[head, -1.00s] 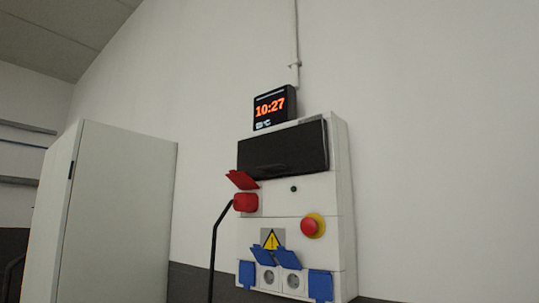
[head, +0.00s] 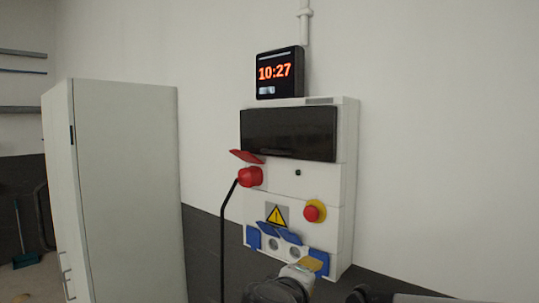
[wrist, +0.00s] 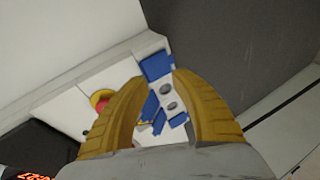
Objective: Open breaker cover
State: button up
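The breaker cover (head: 288,134) is a dark, glossy, wide panel on the upper part of a white wall box (head: 347,190). It looks shut in the head view. In the wrist view, the dark cover (wrist: 38,145) shows at the lower left, turned on its side. My gripper (head: 308,266) is at the bottom of the head view, below the cover and in front of the box's lower sockets. In the wrist view, my gripper (wrist: 160,78) has two yellow fingers with a gap between their tips. It is open and nothing is held.
A red emergency button (head: 312,212), a red plug with cable (head: 250,177) and blue socket lids (head: 253,237) sit below the cover. A clock (head: 280,73) is above the box. A grey cabinet (head: 130,190) stands left. The wall to the right is bare.

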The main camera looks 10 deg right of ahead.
jog(key=w+a+r+n+t+h+p, duration=0.1)
jog(key=w+a+r+p, duration=0.15)
jog(key=r, duration=0.45)
jog(key=w+a+r+n+t+p, duration=0.1)
jog(key=w+a+r+t+p, duration=0.15)
jog(key=r, duration=0.45)
jog(key=n+t+p, duration=0.2)
jog(key=n+p, duration=0.1)
jog(key=p, duration=0.1)
send_near(269, 152)
jog(key=shift+h, duration=0.4)
jog(key=p+x, duration=0.1)
jog(key=x, duration=0.4)
jog(key=p+x, duration=0.1)
jog(key=x, duration=0.4)
jog(key=shift+w+f+p, duration=0.2)
jog(key=shift+w+p, duration=0.1)
jog(key=shift+w, duration=0.05)
grip_shut()
